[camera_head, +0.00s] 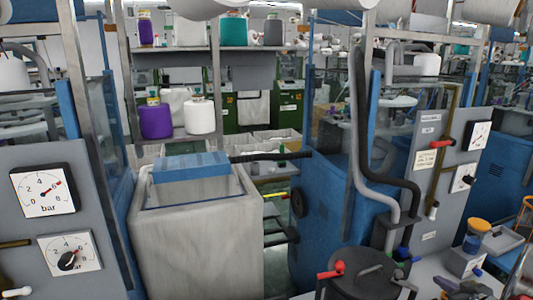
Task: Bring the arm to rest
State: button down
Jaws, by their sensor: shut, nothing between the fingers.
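My gripper does not show in the head view, and I cannot make out any part of my arm for certain. The view looks down a row of knitting machines.
A tall grey bin (200,240) stands in the middle. A left panel carries pressure gauges (43,190). Behind the bin, a shelf holds purple (156,121) and white yarn cones (200,117). A blue machine (325,215) stands right; a dark round lid (360,272) sits low in front.

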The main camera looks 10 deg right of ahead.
jog(key=s+d+f+g+h, duration=0.1)
jog(key=s+d+f+m+g+h, duration=0.1)
jog(key=s, duration=0.1)
jog(key=shift+s+d+f+m, duration=0.2)
jog(key=shift+d+m, duration=0.1)
jog(key=shift+d, duration=0.1)
jog(key=s+a+r+m+g+h, duration=0.2)
jog(key=s+a+r+m+g, duration=0.1)
jog(key=s+a+r+g, duration=0.3)
jog(key=s+a+r+n+y, duration=0.1)
jog(key=a+r, duration=0.5)
jog(key=a, duration=1.2)
jog(key=s+a+r+n+y, duration=0.2)
jog(key=s+a+r, duration=0.3)
jog(key=a, duration=1.3)
jog(key=s+a+r+n+y, duration=0.2)
jog(key=a+r, duration=0.6)
jog(key=a, duration=0.9)
jog(key=shift+s+a+r+t+y, duration=0.3)
jog(key=shift+s+a+r+y, duration=0.15)
jog(key=shift+s, duration=0.35)
jog(key=shift+f, duration=0.1)
